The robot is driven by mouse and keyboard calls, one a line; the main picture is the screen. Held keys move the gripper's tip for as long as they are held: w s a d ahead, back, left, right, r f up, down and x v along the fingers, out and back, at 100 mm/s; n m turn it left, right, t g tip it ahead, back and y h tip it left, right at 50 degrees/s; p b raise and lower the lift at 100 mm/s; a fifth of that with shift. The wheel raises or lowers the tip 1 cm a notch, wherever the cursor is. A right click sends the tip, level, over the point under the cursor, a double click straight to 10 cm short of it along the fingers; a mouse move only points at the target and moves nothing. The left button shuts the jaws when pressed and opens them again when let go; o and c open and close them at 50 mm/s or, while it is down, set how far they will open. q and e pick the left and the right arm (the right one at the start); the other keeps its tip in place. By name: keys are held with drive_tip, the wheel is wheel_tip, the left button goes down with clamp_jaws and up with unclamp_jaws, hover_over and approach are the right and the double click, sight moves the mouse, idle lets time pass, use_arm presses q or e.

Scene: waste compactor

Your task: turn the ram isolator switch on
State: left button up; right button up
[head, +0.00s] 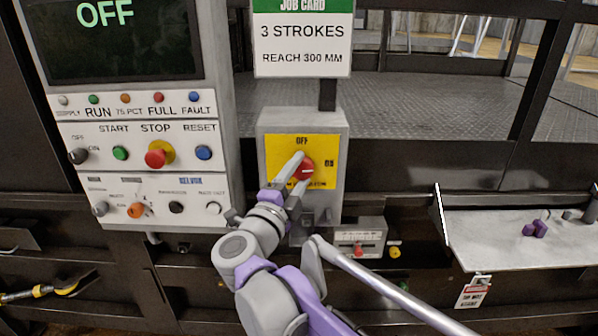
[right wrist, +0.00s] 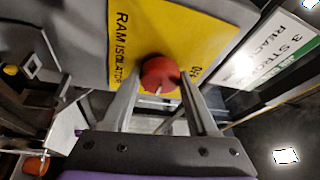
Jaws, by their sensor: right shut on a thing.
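The ram isolator switch is a red rotary knob (head: 305,170) on a yellow plate (head: 323,150) fixed to a grey box. OFF is printed above the knob and ON to its right. A short white mark shows on the knob; I cannot tell for sure which label it points at. My right gripper (head: 297,168) is shut on the knob, coming from below and in front. In the right wrist view the knob (right wrist: 160,75) sits between the two fingers (right wrist: 160,85). The fingers and arm hide part of the lower lettering. My left gripper is not in view.
A control panel (head: 140,132) with buttons, lamps and a screen (head: 123,40) reading OFF stands to the left. A job card (head: 302,38) hangs above the switch box. A small grey box (head: 360,237) is below right, and a shelf (head: 490,250) with purple pieces is far right.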

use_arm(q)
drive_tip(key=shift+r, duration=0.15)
use_arm(e)
drive_tip(key=shift+m, duration=0.4)
drive_tip(key=o, duration=1.4)
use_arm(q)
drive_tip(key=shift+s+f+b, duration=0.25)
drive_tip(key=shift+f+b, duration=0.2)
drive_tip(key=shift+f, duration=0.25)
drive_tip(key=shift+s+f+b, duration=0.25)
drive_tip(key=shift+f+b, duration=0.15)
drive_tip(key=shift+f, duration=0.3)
use_arm(e)
drive_tip(key=shift+r+v, duration=0.1)
drive_tip(key=shift+v, duration=2.6)
drive_tip(key=shift+r+v, duration=0.15)
drive_tip(key=shift+v, duration=2.6)
